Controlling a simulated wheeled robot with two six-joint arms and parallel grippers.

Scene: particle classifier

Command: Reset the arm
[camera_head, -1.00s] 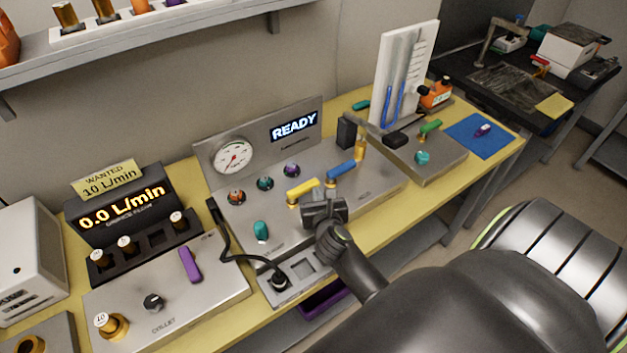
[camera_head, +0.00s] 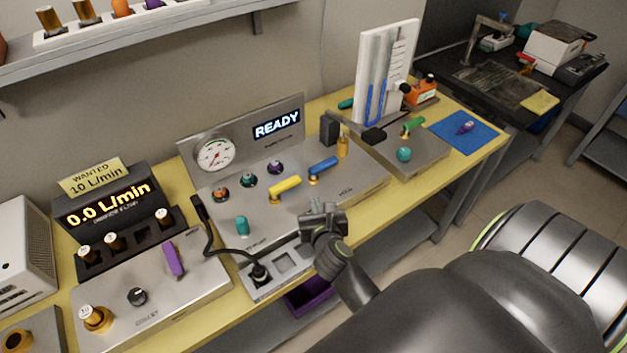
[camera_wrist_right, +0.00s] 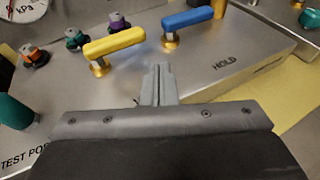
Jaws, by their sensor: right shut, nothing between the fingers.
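My right gripper (camera_head: 322,218) is over the front edge of the grey control panel (camera_head: 345,200), in front of the yellow lever (camera_head: 285,186). In the right wrist view its fingers (camera_wrist_right: 157,85) are together with nothing between them. The yellow lever (camera_wrist_right: 113,44) and the blue lever (camera_wrist_right: 188,18) lie just beyond the fingertips, apart from them. The blue lever also shows in the head view (camera_head: 323,164). My left gripper is out of view.
A READY display (camera_head: 277,124) and a gauge (camera_head: 216,154) stand behind the panel. A flow readout (camera_head: 108,203) shows 0.0 L/min at left. A black cable (camera_head: 208,238) runs to a front socket block. A blue mat (camera_head: 482,143) lies at right. The floor beyond the table is open.

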